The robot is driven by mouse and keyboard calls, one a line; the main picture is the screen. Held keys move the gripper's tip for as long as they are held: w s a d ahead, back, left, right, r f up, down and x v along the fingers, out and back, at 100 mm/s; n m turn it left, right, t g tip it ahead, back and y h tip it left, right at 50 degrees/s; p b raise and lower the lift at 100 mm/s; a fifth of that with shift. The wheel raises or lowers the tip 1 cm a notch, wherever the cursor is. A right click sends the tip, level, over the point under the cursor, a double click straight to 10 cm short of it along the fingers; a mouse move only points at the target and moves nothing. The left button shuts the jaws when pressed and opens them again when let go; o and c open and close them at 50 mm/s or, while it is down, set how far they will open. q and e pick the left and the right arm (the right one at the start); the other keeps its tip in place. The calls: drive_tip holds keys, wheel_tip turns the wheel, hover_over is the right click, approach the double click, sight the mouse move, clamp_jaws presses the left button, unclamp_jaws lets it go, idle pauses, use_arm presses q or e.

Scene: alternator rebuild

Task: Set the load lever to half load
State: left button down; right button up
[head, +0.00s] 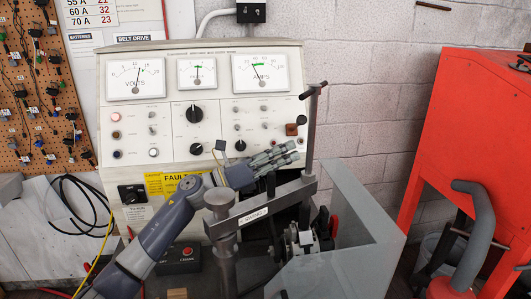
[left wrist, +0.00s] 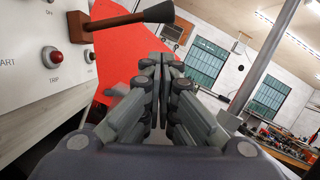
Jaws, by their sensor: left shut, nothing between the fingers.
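The load lever (head: 302,120) appears to be the short lever with a black knob at the right side of the white test bench panel (head: 225,120). In the left wrist view the lever (left wrist: 155,12) has a brown shaft and sticks out to the right from the panel. My left gripper (head: 292,150) is shut and empty, just below the lever in the head view. In the left wrist view its fingertips (left wrist: 166,64) are together, below the black knob and apart from it. The lever's scale markings are not readable. My right gripper is not in view.
A metal swing arm (head: 262,208) and an upright bar with a handle (head: 311,120) stand close to my left gripper. A clear guard (head: 370,240) surrounds the clamped part. A red trip button (left wrist: 53,58) sits below the lever. A red cabinet (head: 460,120) stands right.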

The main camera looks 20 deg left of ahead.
sight(297, 125)
use_arm(q)
drive_tip(key=w+r, duration=0.1)
drive_tip(key=r+p, duration=0.1)
drive_tip(key=r, duration=0.1)
drive_tip(key=shift+w+d, duration=0.1)
drive_tip(key=shift+w, duration=0.25)
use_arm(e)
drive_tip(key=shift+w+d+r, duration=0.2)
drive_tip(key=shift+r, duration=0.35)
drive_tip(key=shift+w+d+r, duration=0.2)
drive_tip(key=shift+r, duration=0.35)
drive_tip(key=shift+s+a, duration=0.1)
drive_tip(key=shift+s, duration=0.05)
use_arm(q)
drive_tip(key=shift+w+r+n+p, duration=0.2)
drive_tip(key=shift+r+n+p, duration=0.3)
drive_tip(key=shift+r, duration=0.1)
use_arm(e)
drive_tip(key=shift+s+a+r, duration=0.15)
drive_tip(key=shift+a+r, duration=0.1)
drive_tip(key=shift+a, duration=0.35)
use_arm(q)
drive_tip(key=shift+f, duration=0.1)
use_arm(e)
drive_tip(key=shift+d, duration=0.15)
